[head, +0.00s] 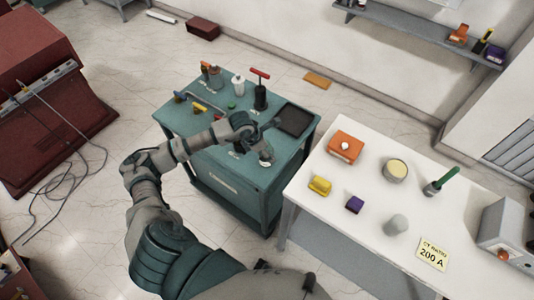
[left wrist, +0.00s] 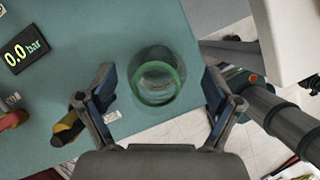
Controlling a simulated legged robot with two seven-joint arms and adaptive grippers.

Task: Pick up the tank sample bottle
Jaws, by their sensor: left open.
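A clear, greenish glass bottle (left wrist: 157,82), which I take for the tank sample bottle, stands on the teal bench top (left wrist: 150,20) in the left wrist view. I see it nearly from above, with its round green rim facing the camera. My left gripper (left wrist: 158,74) is open, one finger on each side of the bottle, with gaps visible on both sides. In the head view my left gripper (head: 264,150) is over the near right part of the teal bench (head: 215,153), and the bottle is hard to make out there. My right gripper is not in view.
A black "0.0 bar" display (left wrist: 24,43) and a yellow-and-black tool (left wrist: 68,128) lie left of the bottle. A dark tray (head: 296,121) and a red-handled black item (head: 260,95) are farther back. A white table (head: 330,215) stands right, across a gap.

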